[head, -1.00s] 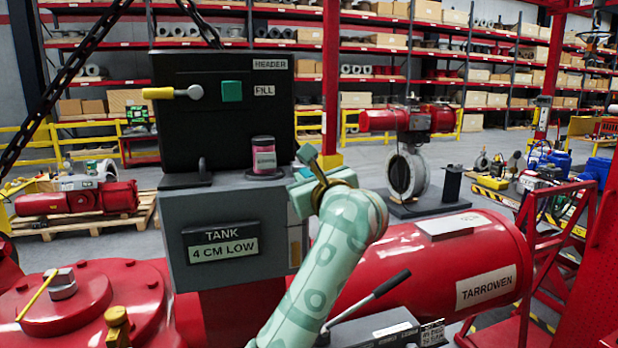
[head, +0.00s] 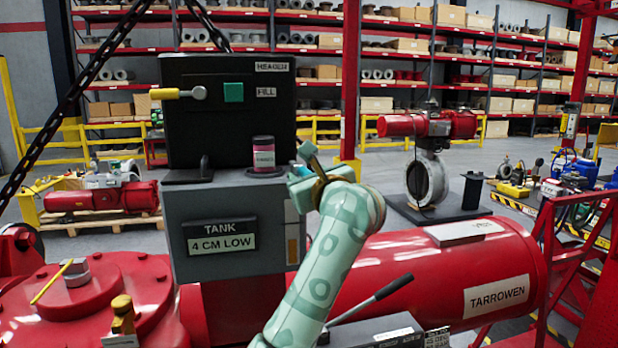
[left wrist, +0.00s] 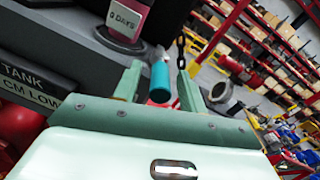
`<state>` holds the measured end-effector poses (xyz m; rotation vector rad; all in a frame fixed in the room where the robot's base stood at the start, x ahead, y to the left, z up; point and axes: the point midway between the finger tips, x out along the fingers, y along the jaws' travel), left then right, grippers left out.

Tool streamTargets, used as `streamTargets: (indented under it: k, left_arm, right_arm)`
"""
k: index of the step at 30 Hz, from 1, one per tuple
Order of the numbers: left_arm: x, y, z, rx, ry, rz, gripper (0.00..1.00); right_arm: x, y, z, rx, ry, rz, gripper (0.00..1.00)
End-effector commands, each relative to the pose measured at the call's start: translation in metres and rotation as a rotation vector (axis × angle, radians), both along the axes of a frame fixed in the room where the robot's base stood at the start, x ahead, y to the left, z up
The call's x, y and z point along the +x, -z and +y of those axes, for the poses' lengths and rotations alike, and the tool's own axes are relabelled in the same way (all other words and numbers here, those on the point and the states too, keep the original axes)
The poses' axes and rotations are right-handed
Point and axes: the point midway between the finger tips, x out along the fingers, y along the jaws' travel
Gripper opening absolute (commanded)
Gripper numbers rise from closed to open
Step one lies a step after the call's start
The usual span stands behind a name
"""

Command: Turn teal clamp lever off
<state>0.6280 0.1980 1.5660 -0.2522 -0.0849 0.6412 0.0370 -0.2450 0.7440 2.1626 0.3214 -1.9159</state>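The teal clamp lever (left wrist: 160,82) shows in the left wrist view as a teal cylinder on a grey stem, beside the dark housing. It lies between the two mint fingers of my left gripper (left wrist: 158,74), with a gap visible on each side. The gripper is open. My right gripper is not in view.
A black header box (head: 225,125) with a yellow-handled lever (head: 180,93) and a teal square knob (head: 233,92) stands above. A pink jar (head: 263,153) stands on the ledge left of my gripper. A red cylinder (head: 430,265) lies to the right, with a black-handled lever (head: 380,292) in front.

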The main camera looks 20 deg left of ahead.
Motion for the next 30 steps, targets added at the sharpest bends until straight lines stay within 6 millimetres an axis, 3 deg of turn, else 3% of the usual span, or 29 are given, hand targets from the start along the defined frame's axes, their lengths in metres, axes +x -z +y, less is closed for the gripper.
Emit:
streamTargets:
  k: [11, 14, 21, 30]
  left_arm:
    - [-0.006, 0.001, -0.006, 0.0, 0.003, 0.0, 0.41]
    - [-0.019, 0.004, -0.017, -0.003, 0.006, -0.001, 0.41]
    - [-0.07, 0.005, -0.056, -0.005, 0.006, 0.001, 0.41]
    - [-0.119, 0.001, -0.093, 0.002, 0.001, 0.0, 0.41]
  right_arm:
    - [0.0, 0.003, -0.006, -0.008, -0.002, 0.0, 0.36]
    - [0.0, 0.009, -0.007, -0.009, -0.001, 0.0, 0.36]
    - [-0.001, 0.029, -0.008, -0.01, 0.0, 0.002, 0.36]
    - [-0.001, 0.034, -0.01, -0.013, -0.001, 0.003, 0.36]
